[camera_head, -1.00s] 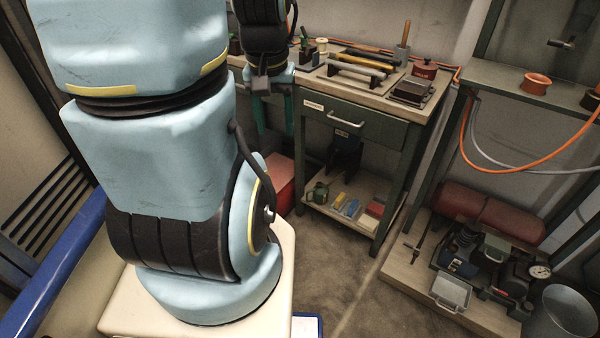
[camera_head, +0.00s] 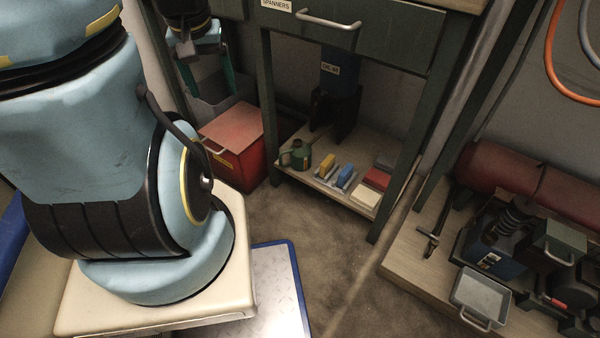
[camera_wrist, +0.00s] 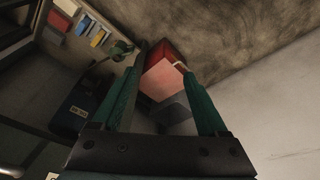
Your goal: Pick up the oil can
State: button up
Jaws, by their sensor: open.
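The oil can (camera_head: 298,155), small and green with a thin spout, stands at the left front of the bench's lower shelf (camera_head: 340,200). In the wrist view it appears small and dark (camera_wrist: 121,50), just left of my gripper's left finger. My gripper (camera_head: 208,80) has two teal fingers spread apart with nothing between them. It hangs left of the bench, above a grey bin, well away from the can. The fingers also show in the wrist view (camera_wrist: 162,75).
A red box (camera_head: 235,140) and a grey bin (camera_head: 225,108) stand left of the bench. A blue labelled container (camera_head: 340,75) on a black stand is behind the can. Yellow, blue, red and white items lie to its right. The bench's leg and drawer (camera_head: 350,40) frame the shelf.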

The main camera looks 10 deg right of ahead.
jog(key=w+d+f+n+t+b, duration=0.1)
jog(key=w+d+f+t+b, duration=0.1)
jog(key=w+d+f+b, duration=0.55)
jog(key=w+d+f+n+t+b, duration=0.25)
jog(key=d+f, duration=0.65)
jog(key=f, duration=0.6)
jog(key=t+y+p, duration=0.1)
jog(key=t+y, duration=0.2)
jog(key=t, duration=0.3)
send_near(299, 143)
jog(key=b+x, duration=0.4)
jog(key=x, duration=0.5)
jog(key=shift+w+a+b, duration=0.1)
jog(key=shift+w+b, duration=0.05)
jog(key=shift+b, duration=0.2)
grip_shut()
